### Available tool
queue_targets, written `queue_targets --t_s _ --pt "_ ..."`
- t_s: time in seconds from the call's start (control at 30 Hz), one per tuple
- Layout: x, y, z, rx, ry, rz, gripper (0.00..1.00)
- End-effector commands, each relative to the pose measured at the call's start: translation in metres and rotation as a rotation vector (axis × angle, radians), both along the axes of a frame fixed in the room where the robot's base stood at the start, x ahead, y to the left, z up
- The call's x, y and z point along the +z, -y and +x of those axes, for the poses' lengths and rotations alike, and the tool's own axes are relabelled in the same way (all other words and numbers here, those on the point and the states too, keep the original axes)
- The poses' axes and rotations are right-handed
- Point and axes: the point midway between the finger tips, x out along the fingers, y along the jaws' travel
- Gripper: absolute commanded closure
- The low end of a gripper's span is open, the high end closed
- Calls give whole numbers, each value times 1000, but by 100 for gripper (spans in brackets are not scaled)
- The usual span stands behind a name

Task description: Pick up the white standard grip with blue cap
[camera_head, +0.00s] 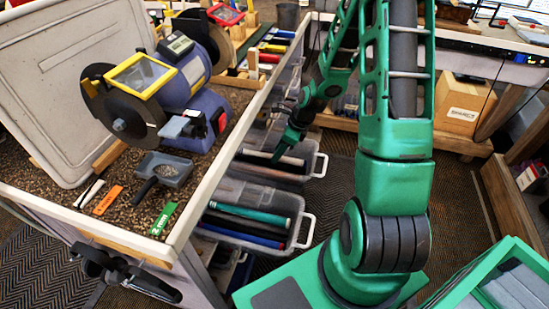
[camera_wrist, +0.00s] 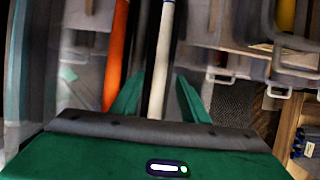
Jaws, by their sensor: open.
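A long white grip (camera_wrist: 161,60) runs up the middle of the wrist view, between the two green fingers of my gripper (camera_wrist: 160,80). The gripper is open, with one finger on each side of the white grip and gaps visible. The white grip's top end shows a slight bluish tint, but I cannot tell if that is a blue cap. In the head view my gripper (camera_head: 281,152) reaches down into the far grey bin, by a pale grip (camera_head: 291,160) lying across it. My gripper's body hides the near end of the grip in the wrist view.
An orange grip (camera_wrist: 116,50) lies just left of the fingers. The nearer bin (camera_head: 310,229) holds teal, blue, dark and red grips. The workbench edge (camera_head: 228,150) runs close along the left of the bins. A cardboard box (camera_head: 463,105) stands at the right.

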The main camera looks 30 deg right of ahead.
Motion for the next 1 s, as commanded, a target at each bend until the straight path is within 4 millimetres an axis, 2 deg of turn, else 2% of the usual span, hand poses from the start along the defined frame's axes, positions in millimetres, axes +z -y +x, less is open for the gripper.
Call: queue_targets --t_s 0.17,0.4,0.43,0.5,0.6,1.0 --pt "-13 -4 3 0 -1 0 59" --pt "-14 -4 4 1 1 -1 59" --pt "-14 -4 4 0 0 0 64" --pt "-13 -4 4 1 1 -1 81" --pt "-13 -4 4 1 1 -1 100" --pt "-9 -4 5 0 2 -1 100"
